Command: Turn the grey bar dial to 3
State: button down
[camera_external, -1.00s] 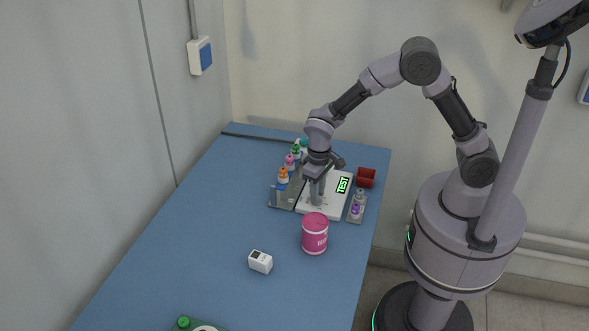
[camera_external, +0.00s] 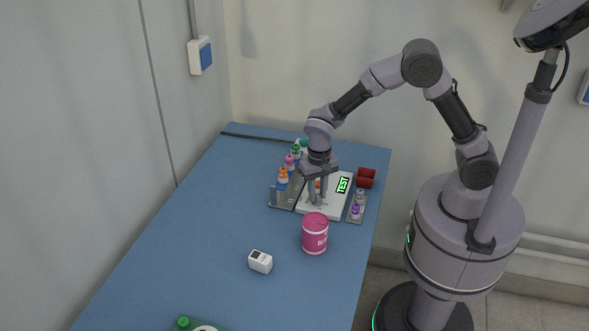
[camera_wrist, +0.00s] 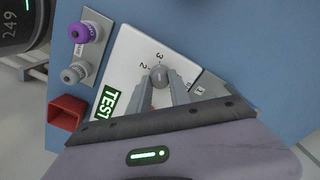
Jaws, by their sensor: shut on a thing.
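The grey bar dial (camera_wrist: 160,77) sits on a white panel (camera_wrist: 128,58) in the wrist view. The numbers 3 and 2 are printed beyond it and to its upper left. My gripper (camera_wrist: 161,88) is shut on the dial, one finger on each side. The dial's near part lies between the fingers, and its exact pointing is hard to read; the 3 lies straight above it in the picture. A green TEST display (camera_wrist: 108,103) is lit on the panel. In the external view my gripper (camera_external: 317,198) reaches down onto the white panel (camera_external: 338,205).
A rack (camera_external: 284,198) with several coloured-cap bottles stands left of the panel. A small tray with purple- and grey-capped bottles (camera_external: 355,210) and a red box (camera_external: 366,178) are on the right. A pink tin (camera_external: 315,236) and white timer-like box (camera_external: 260,262) stand in front.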

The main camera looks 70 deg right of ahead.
aim_at(323, 209)
dwell(0.4)
jog(key=c, duration=1.2)
grip_release()
notch_tip(323, 209, up, 17)
jog(key=p, duration=0.7)
jog(key=shift+r, duration=0.2)
jog(key=s+r+n+t, duration=0.1)
jog(key=s+r+t, duration=0.1)
jog(key=s, duration=0.5)
jog(key=s+d+r+n+t+y+b, duration=0.1)
jog(key=s+r+n+t, duration=0.1)
jog(key=s+r, duration=0.2)
jog(key=s+r+n+t+y, duration=0.1)
jog(key=s+r+n, duration=0.1)
jog(key=s, duration=0.9)
jog(key=shift+d+r+t, duration=0.15)
jog(key=shift+r+t, duration=0.25)
